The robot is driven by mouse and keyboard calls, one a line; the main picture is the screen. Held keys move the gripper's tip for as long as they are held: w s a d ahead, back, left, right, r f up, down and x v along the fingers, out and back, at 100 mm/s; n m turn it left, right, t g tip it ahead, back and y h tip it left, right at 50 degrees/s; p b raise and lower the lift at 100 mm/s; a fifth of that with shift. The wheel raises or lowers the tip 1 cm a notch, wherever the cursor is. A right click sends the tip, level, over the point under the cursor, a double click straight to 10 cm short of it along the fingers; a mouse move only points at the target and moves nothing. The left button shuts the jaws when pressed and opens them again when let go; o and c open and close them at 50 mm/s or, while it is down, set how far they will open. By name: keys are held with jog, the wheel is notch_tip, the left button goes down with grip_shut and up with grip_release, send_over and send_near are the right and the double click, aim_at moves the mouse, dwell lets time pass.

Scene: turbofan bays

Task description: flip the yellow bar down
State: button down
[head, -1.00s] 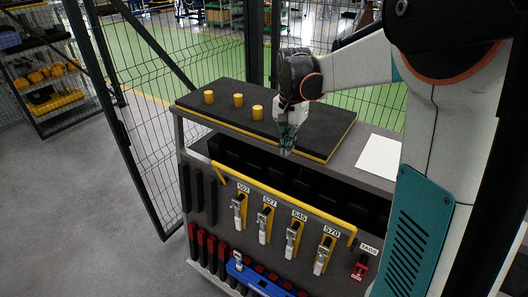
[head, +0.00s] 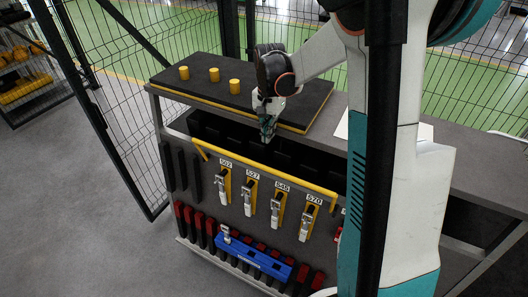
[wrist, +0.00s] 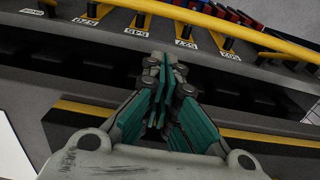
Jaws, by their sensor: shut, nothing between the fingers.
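The yellow bar (head: 268,172) runs along the upper front edge of the cart, above the row of labelled latches, with a bent arm at each end. In the wrist view the yellow bar (wrist: 225,28) crosses the top of the picture, beyond the fingertips. My gripper (head: 267,137) is shut and empty, pointing down over the dark slotted trough behind the bar. In the wrist view my gripper (wrist: 165,70) has its fingers together, apart from the bar.
Under the bar hang several latches on yellow plates (head: 250,197), labelled 502, 527, 545 and 570. A blue tool holder (head: 255,258) and red-black handles sit lower. Yellow cylinders (head: 214,75) stand on the black mat (head: 190,84). A mesh fence (head: 120,110) stands at the left.

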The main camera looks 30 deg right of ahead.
notch_tip(320, 180, down, 6)
jog(key=s+a, duration=0.1)
jog(key=a, duration=0.1)
jog(key=shift+s+a, duration=0.2)
jog(key=shift+s, duration=0.1)
jog(key=shift+f, duration=0.1)
jog(key=shift+s+a+f+t+h+b, duration=0.1)
jog(key=shift+s+a+t+h+b, duration=0.25)
jog(key=shift+a, duration=0.3)
jog(key=shift+s+a, duration=0.1)
